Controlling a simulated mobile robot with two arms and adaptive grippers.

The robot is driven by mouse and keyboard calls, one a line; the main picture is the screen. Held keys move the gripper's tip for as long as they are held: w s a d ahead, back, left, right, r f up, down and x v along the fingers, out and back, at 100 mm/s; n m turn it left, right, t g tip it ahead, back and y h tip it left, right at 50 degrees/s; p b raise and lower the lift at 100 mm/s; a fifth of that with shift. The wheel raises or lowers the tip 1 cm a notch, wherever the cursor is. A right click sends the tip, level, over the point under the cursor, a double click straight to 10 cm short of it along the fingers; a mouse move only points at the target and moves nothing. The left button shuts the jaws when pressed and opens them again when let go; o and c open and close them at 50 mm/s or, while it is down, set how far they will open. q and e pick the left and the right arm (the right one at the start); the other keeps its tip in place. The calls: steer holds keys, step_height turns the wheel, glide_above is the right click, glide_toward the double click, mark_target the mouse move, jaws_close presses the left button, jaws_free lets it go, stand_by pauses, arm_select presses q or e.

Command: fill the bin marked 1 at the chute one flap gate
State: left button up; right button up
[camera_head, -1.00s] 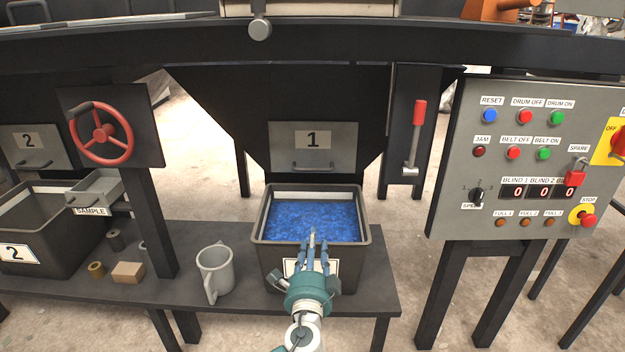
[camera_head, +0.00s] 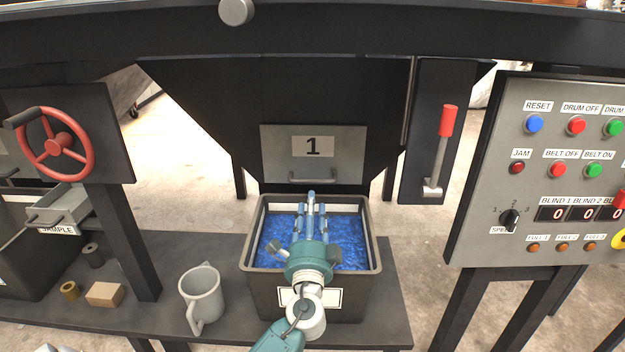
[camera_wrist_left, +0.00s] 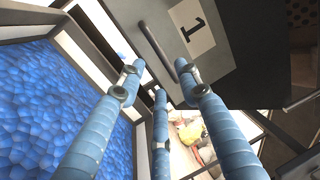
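The flap gate (camera_head: 272,160) of chute one is a grey plate with a 1 label and a bar handle (camera_head: 313,180) near its lower edge. It hangs closed. The dark bin (camera_head: 262,292) below holds blue pieces (camera_head: 348,238) up to a little under its rim. My left gripper (camera_head: 311,205) is over the bin, fingers spread and empty, just short of the handle. In the left wrist view the gripper (camera_wrist_left: 165,82) points at the gate (camera_wrist_left: 238,70); the handle (camera_wrist_left: 157,48) is in front of the fingers, apparently untouched. My right gripper is out of view.
A grey mug (camera_head: 203,293) stands left of the bin on the dark shelf (camera_head: 225,325). A red-handled lever (camera_head: 445,135) is right of the chute, with the control panel (camera_head: 480,180) beyond it. A red handwheel (camera_head: 58,145) and sample drawer (camera_head: 60,208) are left.

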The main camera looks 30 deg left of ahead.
mark_target(312, 183)
arm_select(q)
steer(key=x, duration=0.9)
steer(key=shift+a, duration=0.1)
steer(key=shift+c, duration=0.3)
jaws_close()
